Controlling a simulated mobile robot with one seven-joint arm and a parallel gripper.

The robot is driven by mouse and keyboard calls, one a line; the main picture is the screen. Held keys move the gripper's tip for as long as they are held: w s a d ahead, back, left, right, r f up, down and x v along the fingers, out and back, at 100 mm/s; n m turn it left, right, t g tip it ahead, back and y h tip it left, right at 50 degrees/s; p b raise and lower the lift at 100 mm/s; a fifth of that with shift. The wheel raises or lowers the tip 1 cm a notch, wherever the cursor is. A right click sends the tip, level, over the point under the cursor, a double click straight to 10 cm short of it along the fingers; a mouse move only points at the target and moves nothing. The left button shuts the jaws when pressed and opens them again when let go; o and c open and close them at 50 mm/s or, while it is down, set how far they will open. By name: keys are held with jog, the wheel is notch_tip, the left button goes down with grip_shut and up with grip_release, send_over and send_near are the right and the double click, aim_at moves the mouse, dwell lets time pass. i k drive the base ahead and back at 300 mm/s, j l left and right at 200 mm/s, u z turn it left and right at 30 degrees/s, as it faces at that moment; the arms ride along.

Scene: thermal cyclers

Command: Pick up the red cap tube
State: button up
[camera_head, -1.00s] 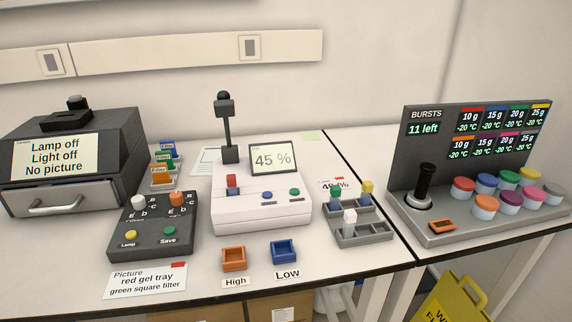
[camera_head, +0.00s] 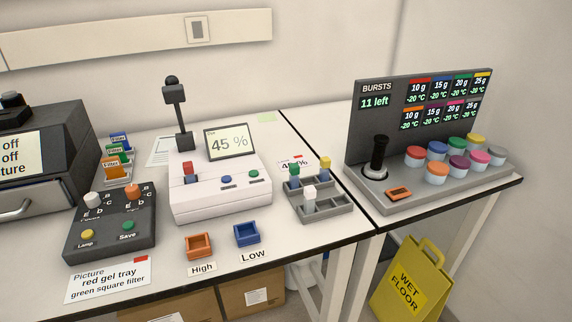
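A tube with a red cap (camera_head: 188,167) stands upright at the left of the top of a white instrument (camera_head: 215,205); its lower part is dark bluish. A grey rack (camera_head: 325,208) to the right holds a green-capped tube (camera_head: 294,169), a yellow-capped tube (camera_head: 326,163) and a white-capped tube (camera_head: 310,192). A separate, wider red-lidded jar (camera_head: 414,153) stands on the grey console at the right. My gripper is not in view, so its state and distance from the tube do not show.
A black post (camera_head: 178,120) rises behind the red-capped tube, beside a "45 %" screen (camera_head: 230,142). An orange tray (camera_head: 199,245) and a blue tray (camera_head: 247,234) lie in front. A dark control box (camera_head: 105,240) stands left. A yellow wet-floor sign (camera_head: 410,280) stands below right.

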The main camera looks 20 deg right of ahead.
aim_at(187, 166)
jog(key=j, duration=0.55)
jog(key=i+j, duration=0.15)
jog(key=j, duration=0.45)
jog(key=j+z, duration=0.6)
jog(key=i+j+z, duration=0.15)
jog(key=z, duration=0.15)
jog(key=i+j+z, duration=0.3)
jog(key=i+j, duration=0.4)
